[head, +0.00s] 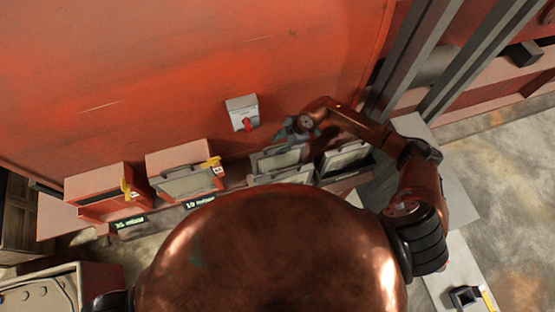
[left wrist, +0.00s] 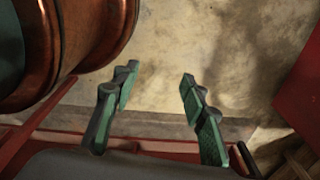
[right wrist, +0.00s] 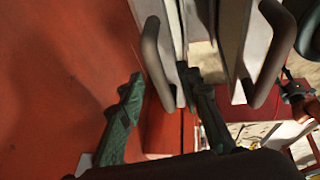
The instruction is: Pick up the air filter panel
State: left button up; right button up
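Several pale, framed filter panels with dark bar handles show in the head view: one in a red housing (head: 187,184), and two at the right, the nearer-middle panel (head: 279,160) and the far-right panel (head: 345,160). I cannot tell which is the air filter panel of the task. My right gripper (head: 292,132) is just above the middle panel. In the right wrist view its fingers (right wrist: 162,85) are apart, with a dark handle (right wrist: 155,62) near and partly between them; contact is unclear. My left gripper (left wrist: 157,76) is open and empty above the floor.
Another red housing (head: 100,192) with a dark slot stands at the left. A grey switch box (head: 242,112) with a red knob is on the red wall. Grey upright beams (head: 420,60) rise at the right.

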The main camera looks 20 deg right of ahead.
jog(key=shift+a+f, duration=0.1)
jog(key=shift+f, duration=0.2)
grip_shut()
pick_arm(q)
jog(key=shift+w+r, duration=0.1)
jog(key=shift+w, duration=0.4)
jog(key=shift+w, duration=0.3)
pick_arm(e)
jog(key=shift+r, duration=0.1)
